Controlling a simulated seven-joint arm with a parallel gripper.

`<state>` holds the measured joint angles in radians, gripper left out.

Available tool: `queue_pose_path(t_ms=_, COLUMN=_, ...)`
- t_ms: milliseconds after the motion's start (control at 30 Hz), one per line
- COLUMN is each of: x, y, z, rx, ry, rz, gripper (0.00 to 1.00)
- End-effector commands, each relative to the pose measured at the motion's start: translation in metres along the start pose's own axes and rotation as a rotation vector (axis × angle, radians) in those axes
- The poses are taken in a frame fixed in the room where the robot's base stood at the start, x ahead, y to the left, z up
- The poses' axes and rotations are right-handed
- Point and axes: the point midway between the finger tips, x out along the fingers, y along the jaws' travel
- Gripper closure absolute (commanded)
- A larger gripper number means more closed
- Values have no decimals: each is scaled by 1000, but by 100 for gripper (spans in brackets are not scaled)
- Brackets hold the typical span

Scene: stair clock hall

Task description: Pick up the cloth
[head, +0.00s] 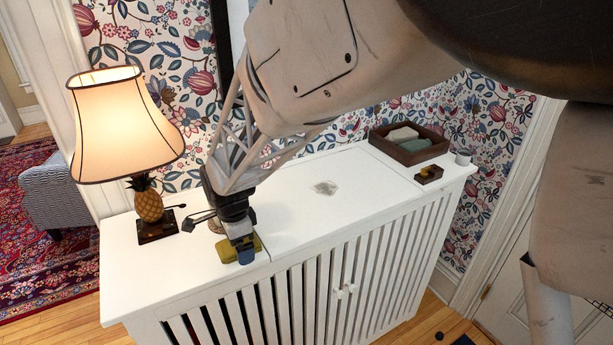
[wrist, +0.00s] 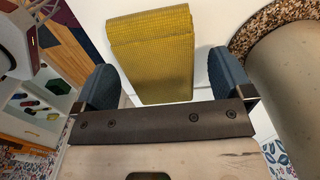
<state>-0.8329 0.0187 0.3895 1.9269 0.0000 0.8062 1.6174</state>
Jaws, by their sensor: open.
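The cloth (head: 225,250) is a yellow, folded, waffle-textured piece lying flat on the white cabinet top (head: 300,215), near its front edge. In the wrist view the cloth (wrist: 152,60) shows as a thick folded rectangle. My gripper (head: 243,250) is low over the cloth in the head view and hides part of it. In the wrist view my gripper (wrist: 162,72) is open, with one blue finger to the left of the cloth and one to the right. White surface shows between the cloth and the right finger; the left finger is very close to the cloth's edge.
A lit lamp (head: 150,203) with a pineapple base stands at the left. A brown tray (head: 419,155) with folded cloths, a small wooden box (head: 429,175) and a white cup (head: 463,158) stand at the right end. The middle of the top is clear except a faint grey patch.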

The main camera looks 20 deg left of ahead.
Motion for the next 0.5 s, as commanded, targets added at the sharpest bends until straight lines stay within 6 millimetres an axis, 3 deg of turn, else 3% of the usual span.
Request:
queue_pose_path(t_ms=67, x=0, y=0, z=0, rx=0, ry=0, rz=0, gripper=2)
queue_pose_path(t_ms=400, x=0, y=0, z=0, rx=0, ry=0, rz=0, gripper=53)
queue_pose_path(t_ms=500, x=0, y=0, z=0, rx=0, ry=0, rz=0, gripper=59)
